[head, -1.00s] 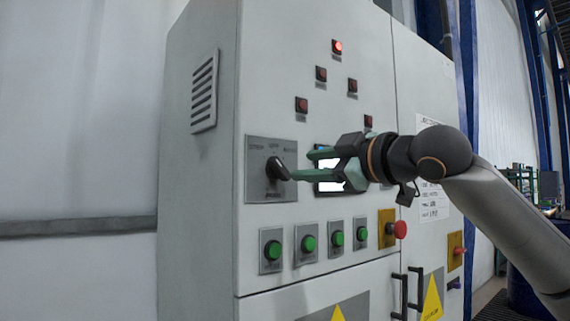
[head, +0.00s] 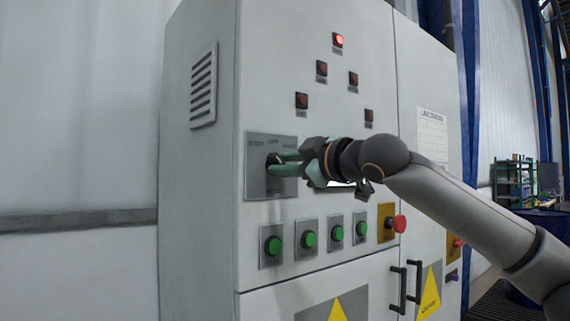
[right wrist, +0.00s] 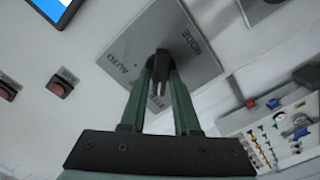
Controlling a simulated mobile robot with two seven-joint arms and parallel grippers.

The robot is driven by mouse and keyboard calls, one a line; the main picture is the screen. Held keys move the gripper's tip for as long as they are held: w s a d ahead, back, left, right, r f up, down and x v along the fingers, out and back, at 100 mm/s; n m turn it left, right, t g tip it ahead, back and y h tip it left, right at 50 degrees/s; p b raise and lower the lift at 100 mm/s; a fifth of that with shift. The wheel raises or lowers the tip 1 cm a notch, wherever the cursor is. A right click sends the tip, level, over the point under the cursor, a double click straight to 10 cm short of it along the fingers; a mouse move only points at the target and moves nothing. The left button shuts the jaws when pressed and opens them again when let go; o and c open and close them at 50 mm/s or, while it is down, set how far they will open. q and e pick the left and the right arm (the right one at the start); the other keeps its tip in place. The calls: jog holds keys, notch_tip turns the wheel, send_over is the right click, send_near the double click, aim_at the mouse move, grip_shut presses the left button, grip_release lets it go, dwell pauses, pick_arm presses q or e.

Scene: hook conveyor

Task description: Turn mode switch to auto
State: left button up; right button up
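The mode switch is a black knob on a grey square plate (head: 257,183) on the cabinet front. In the right wrist view the plate (right wrist: 195,62) shows the words AUTO and MODE, and the black knob (right wrist: 160,62) sits between my fingertips. My right gripper (head: 285,163) is at the knob, its two green fingers on either side of it with little or no gap, looking shut on it. The fingers hide much of the knob in the head view, so its pointing direction is hard to tell. My left gripper is not in view.
Below the plate is a row of green buttons (head: 309,240), with a red mushroom button (head: 399,223) further right. Indicator lamps are above, and the top one (head: 338,40) is lit red. A small screen (head: 340,184) is partly behind my right gripper. Black door handles (head: 398,289) stick out lower down.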

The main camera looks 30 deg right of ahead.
grip_shut()
jog(key=shift+f+m, duration=0.1)
jog(key=shift+m, duration=0.4)
jog(key=m, duration=1.1)
jog(key=shift+d, duration=0.2)
jog(key=m, duration=0.5)
jog(key=shift+d+m, duration=0.15)
jog(key=shift+m, duration=0.25)
dwell(0.3)
